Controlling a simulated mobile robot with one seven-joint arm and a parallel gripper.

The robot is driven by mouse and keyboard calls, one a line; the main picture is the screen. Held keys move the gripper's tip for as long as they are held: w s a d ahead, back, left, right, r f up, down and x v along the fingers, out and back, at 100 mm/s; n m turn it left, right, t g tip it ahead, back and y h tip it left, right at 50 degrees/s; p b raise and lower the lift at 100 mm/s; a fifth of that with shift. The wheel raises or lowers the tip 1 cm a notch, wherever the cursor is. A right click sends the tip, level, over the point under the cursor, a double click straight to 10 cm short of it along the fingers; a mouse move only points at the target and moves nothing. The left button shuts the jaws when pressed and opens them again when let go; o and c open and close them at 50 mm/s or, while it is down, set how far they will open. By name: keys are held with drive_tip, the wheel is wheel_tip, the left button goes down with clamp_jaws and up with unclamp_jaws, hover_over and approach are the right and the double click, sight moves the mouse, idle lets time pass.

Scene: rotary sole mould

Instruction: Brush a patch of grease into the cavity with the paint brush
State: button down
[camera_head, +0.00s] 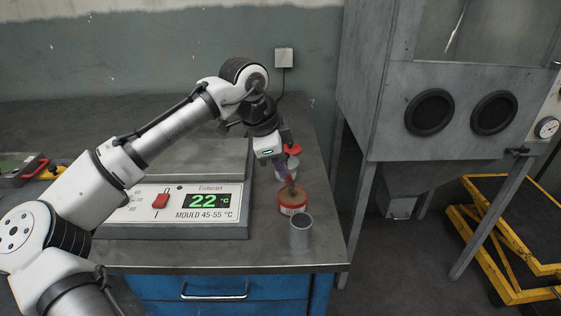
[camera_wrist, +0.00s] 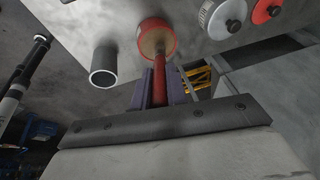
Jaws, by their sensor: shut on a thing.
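My gripper (camera_head: 281,168) is shut on the red handle of the paint brush (camera_wrist: 161,84), which points down. It hangs over the right part of the bench. The brush's bristles (camera_head: 292,188) are at the open top of a red tin (camera_head: 292,206). In the wrist view the brush head overlaps the mouth of the tin (camera_wrist: 170,41); I cannot tell how deep it reaches. The heated mould unit (camera_head: 163,231) stands left of the tin, its display reading 22 °C, beside the print "MOULD 45-55 °C". My arm covers part of it. I cannot make out the cavity or any grease patch.
An open grey cylinder (camera_head: 301,238) stands just in front of the tin. A grey round part and a red part (camera_head: 293,150) are close behind my gripper. The bench's right edge (camera_head: 338,215) is near. A grey cabinet (camera_head: 440,80) stands beyond it.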

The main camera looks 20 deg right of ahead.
wheel_tip(320, 180, up, 7)
drive_tip(key=p, duration=0.7)
drive_tip(key=shift+f, duration=0.1)
idle(0.8)
